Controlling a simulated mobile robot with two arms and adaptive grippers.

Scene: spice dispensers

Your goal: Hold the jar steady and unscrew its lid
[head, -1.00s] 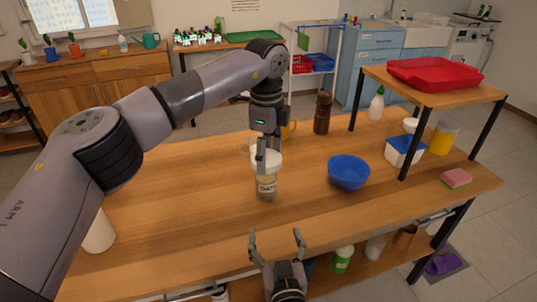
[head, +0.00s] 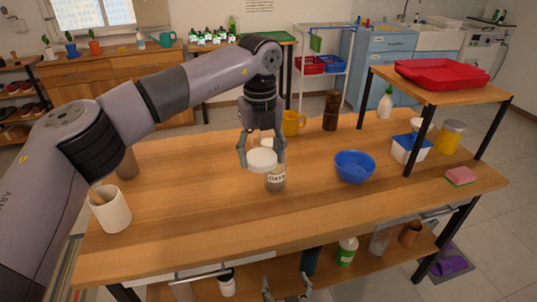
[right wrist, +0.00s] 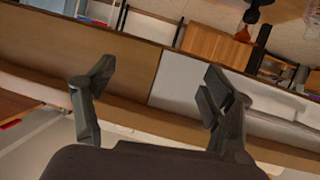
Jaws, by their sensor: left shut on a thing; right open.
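The clear jar (head: 276,184) with an oats label stands upright on the wooden table. My left gripper (head: 262,162) points down and is shut on the round white lid (head: 262,159), with one finger on each side of it. The lid is in front of the jar's top in the head view and sits to its left, so it looks off the jar; the jar's mouth is mostly hidden. My right gripper (head: 287,291) is open and empty at the bottom edge of the head view, below the table's front edge. Its two spread fingers show in the right wrist view (right wrist: 158,95).
A blue bowl (head: 354,167) is right of the jar. A white cup (head: 110,210) is at the left. The table's front middle is clear. A raised shelf (head: 440,93) is at the right.

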